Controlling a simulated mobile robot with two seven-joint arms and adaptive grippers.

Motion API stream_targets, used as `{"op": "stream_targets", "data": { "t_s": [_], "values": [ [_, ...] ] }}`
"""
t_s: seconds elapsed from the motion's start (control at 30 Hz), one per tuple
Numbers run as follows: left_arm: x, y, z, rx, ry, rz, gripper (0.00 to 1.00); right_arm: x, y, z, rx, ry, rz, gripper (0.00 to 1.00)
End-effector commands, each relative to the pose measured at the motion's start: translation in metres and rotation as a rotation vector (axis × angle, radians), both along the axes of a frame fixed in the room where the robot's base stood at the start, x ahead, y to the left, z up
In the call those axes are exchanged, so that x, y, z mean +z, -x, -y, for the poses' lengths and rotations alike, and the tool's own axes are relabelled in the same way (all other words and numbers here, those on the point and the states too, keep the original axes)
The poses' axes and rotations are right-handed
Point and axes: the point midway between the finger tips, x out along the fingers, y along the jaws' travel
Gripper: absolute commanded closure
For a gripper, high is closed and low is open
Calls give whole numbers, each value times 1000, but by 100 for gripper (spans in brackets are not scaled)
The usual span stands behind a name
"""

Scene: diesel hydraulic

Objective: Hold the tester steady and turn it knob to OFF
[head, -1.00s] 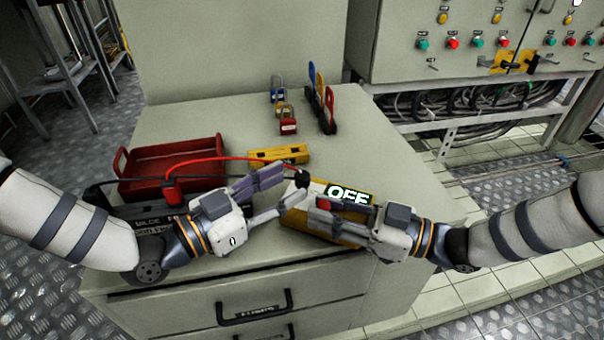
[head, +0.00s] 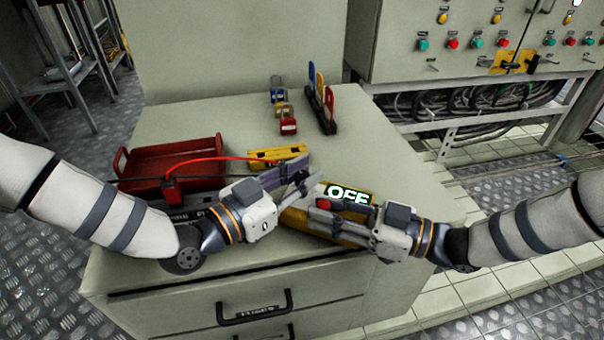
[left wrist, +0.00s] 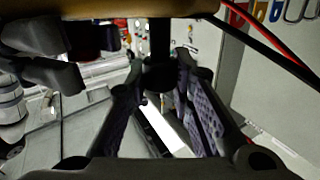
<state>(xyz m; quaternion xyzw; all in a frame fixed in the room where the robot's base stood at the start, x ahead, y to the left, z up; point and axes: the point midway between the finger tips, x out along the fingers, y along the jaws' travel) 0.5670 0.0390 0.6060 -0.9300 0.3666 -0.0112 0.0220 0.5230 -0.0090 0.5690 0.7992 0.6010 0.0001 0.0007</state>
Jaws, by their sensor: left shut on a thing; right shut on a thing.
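The yellow tester (head: 342,239) lies on the cabinet top near its front edge, and its display (head: 348,195) reads OFF. My right gripper (head: 316,212) reaches in from the right and is shut on the tester's body. My left gripper (head: 306,180) is shut at the tester's left end, where the black knob sits; its fingers hide the knob in the head view. In the left wrist view a dark knob-like part (left wrist: 160,74) shows between the left fingers. The knob's pointer cannot be made out.
A red tray (head: 172,157) stands at the back left, with a red lead (head: 205,160) passing in front. A yellow device (head: 277,155) lies behind my left gripper. Padlocks (head: 286,122) and a rack of coloured tags (head: 320,100) stand farther back. The cabinet top's right side is clear.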

Motion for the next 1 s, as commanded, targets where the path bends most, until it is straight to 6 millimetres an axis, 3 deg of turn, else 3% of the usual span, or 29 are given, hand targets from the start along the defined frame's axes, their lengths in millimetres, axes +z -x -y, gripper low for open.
{"op": "stream_targets", "data": {
  "t_s": [0.27,0.57,0.6,0.7,1.0],
  "values": [
    [1,0,0,228,24,-7,100,-1,1,0,1,2,-1,100],
    [1,-1,-2,256,25,-6,100,-1,1,0,1,2,-1,100],
    [1,-2,-2,256,25,-6,77,-1,1,0,1,2,-1,100],
    [1,-1,-2,255,24,-5,57,-1,1,0,1,2,-1,100],
    [0,1,-2,251,23,-8,57,-1,0,0,1,2,-1,100]
  ]
}}
